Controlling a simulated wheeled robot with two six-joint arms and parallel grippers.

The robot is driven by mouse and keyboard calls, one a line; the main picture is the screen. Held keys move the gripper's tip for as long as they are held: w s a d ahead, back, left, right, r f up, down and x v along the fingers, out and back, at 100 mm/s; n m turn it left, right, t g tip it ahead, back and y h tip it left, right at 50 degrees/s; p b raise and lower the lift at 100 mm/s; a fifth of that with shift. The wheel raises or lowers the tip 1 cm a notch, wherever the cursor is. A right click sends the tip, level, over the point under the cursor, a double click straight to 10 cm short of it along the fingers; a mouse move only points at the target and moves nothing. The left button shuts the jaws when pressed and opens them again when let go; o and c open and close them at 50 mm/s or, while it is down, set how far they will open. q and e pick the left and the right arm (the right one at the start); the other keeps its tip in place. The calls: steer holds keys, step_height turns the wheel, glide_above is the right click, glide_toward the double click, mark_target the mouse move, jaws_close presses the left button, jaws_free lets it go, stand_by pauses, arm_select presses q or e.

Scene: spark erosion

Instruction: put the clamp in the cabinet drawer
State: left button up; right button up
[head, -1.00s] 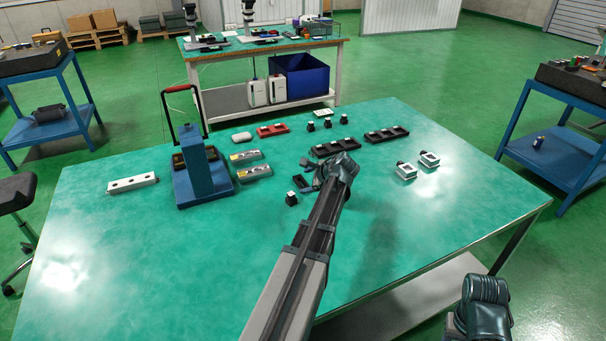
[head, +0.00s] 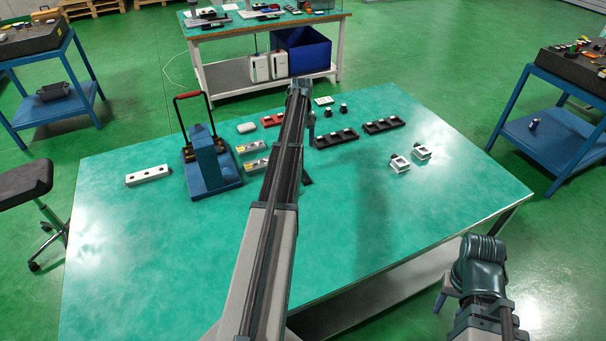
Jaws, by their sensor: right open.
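No piece is plainly the clamp. Two small pale square pieces with open middles, a near one (head: 399,164) and a far one (head: 421,153), lie at the right of the green table and could be clamps; I cannot tell. My left arm stretches across the table's middle to its far edge; its wrist end is near the top, and its fingers are not clear. My right gripper (head: 443,296) is open at lower right, beyond the table's front edge, partly hidden by its wrist and far from the pale pieces. No cabinet drawer is in view.
Blue carts stand left and right, and a stool (head: 25,180) is at left.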

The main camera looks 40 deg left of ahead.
arm_select(q)
steer(key=b, duration=0.9)
glide_above(303, 177)
steer(key=f, duration=0.8)
steer(key=shift+w+a+f, duration=0.25)
steer(key=shift+a+f, duration=0.15)
steer(key=f+b, duration=0.5)
steer(key=shift+s+d+f, duration=0.1)
steer(key=shift+s+d, duration=0.1)
steer(key=shift+d, duration=0.1)
jaws_close()
